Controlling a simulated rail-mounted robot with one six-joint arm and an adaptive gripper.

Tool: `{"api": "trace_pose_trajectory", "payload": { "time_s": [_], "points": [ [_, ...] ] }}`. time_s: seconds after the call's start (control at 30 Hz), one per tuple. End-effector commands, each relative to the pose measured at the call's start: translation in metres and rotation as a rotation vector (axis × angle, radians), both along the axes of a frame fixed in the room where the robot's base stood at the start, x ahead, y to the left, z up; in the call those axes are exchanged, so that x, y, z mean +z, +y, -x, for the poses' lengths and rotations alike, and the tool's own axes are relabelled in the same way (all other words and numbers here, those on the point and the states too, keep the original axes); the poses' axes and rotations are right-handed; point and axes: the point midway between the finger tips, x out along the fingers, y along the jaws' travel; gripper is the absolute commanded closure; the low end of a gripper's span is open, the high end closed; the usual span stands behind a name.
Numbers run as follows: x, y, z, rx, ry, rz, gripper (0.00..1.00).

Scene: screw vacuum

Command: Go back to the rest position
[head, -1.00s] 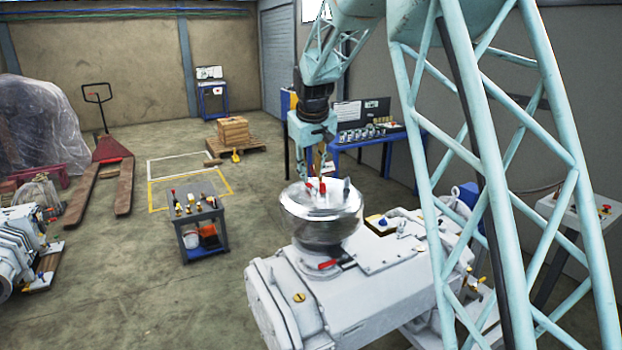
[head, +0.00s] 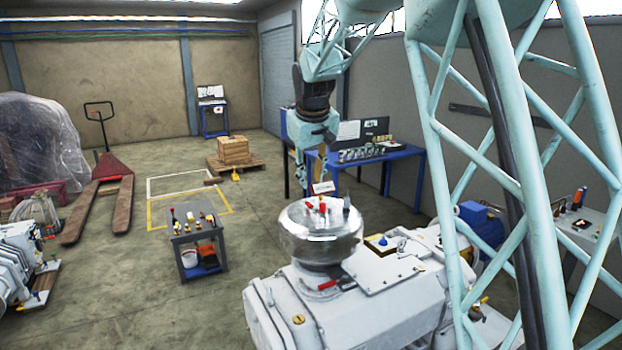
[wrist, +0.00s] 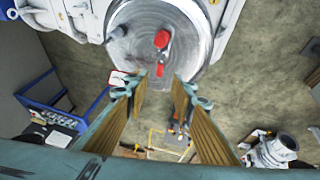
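My gripper (head: 303,178) hangs above and slightly left of the round silver drum (head: 322,238) in the head view. In the wrist view my gripper (wrist: 158,88) shows two fingers with brown inner pads, spread wide apart with nothing between them. The drum's top (wrist: 188,22) lies beyond the fingertips, with red parts (wrist: 161,40) on it. The drum sits on a large white-grey machine (head: 370,305). My fingertips look small in the head view, and their exact height over the drum is hard to tell.
A small grey cart (head: 195,232) with tools on top stands to the left. A blue workbench (head: 385,160) stands behind the gripper. A pallet jack (head: 110,185) and a pallet with boxes (head: 234,152) stand farther back.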

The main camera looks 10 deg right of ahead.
Motion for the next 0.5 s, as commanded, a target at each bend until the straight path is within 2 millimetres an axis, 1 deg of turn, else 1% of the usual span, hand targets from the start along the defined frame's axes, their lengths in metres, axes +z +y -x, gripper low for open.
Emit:
{"api": "trace_pose_trajectory", "payload": {
  "time_s": [0.13,0.27,0.37,0.5],
  "points": [
    [0.000,0.000,0.000,0.000,0.000,0.000,0.77],
    [0.003,-0.001,0.007,-0.003,0.000,-0.001,0.77],
    [0.008,-0.001,0.017,-0.008,0.001,-0.005,0.77],
    [0.016,-0.003,0.039,-0.017,0.003,-0.011,0.77]
  ]
}}
